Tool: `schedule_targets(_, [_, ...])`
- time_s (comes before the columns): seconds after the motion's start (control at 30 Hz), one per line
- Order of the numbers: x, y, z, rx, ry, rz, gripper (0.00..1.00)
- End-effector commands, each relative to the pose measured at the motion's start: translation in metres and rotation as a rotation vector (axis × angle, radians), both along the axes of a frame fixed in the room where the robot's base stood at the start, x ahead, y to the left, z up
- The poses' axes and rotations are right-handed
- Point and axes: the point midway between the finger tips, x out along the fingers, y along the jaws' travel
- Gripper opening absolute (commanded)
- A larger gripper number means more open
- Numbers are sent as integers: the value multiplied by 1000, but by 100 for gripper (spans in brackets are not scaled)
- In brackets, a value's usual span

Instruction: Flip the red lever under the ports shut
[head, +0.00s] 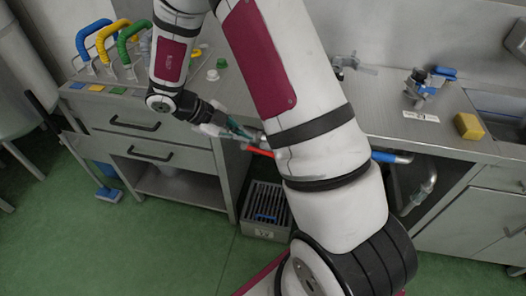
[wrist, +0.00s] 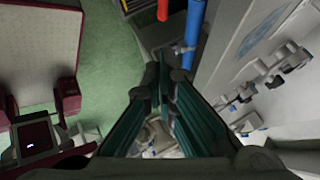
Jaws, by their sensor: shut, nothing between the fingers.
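The red lever (head: 260,152) shows in the head view as a short red bar below the counter's front edge, partly hidden by my arm. In the wrist view, a red rod end (wrist: 163,10) shows at the top, beside a blue rod (wrist: 192,28) and beyond my fingertips. My gripper (head: 243,133) is shut and empty, close to the red lever in the head view, at the counter front. In the wrist view its teal fingers (wrist: 165,75) stand apart from the red end. The ports cannot be made out clearly.
A blue-handled pipe (head: 390,157) runs under the counter (head: 385,115). A slatted grey crate (head: 265,232) stands on the floor below. Coloured hoses (head: 95,40), a valve with a blue handle (head: 430,82) and a yellow sponge (head: 468,126) are on top. Green floor lies open in front.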

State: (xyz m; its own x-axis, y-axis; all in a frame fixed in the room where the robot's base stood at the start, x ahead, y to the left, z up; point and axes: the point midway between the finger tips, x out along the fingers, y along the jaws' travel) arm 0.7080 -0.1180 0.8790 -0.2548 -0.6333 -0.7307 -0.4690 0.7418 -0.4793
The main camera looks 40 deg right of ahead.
Motion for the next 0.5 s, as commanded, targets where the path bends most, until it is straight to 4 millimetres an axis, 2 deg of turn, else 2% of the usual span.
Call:
schedule_targets(0.23, [-3, -9, -10, -2, 2, 0, 0])
schedule_targets(0.5, [-16, -40, -46, 0, 3, 1, 0])
